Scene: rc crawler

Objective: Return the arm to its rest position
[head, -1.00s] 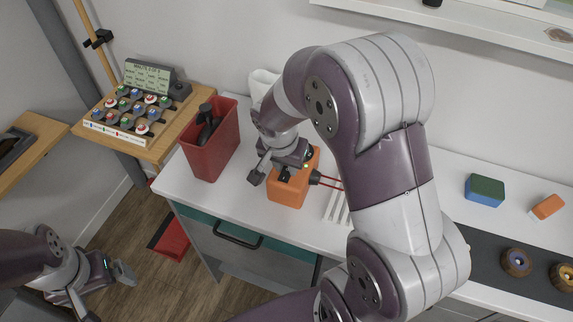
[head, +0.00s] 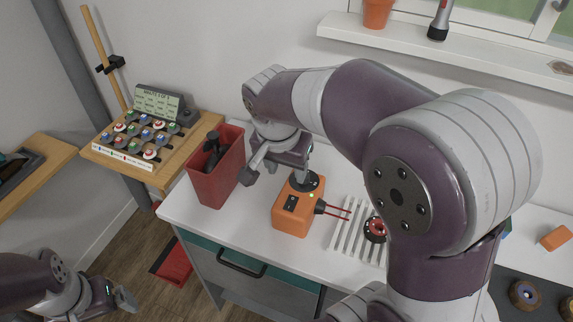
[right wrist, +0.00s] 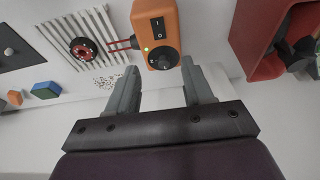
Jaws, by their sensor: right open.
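My right gripper (head: 276,170) is open and empty. It hangs above the white bench, between the red bin and the orange box, and partly hides the box's back. In the right wrist view its two fingers (right wrist: 161,90) are apart with nothing between them. The orange box (head: 292,217) has a black knob, a switch, a small green light and two red prongs; it also shows beyond the fingertips in the right wrist view (right wrist: 168,20). My left gripper (head: 112,300) is low at the left edge; its jaw gap is unclear.
A red bin (head: 213,182) holding dark tools stands left of the orange box. A white slatted rack (head: 348,232) with a red-hubbed wheel (head: 375,230) lies to its right. A button panel (head: 140,140) is at the left. A window shelf (head: 470,52) runs behind.

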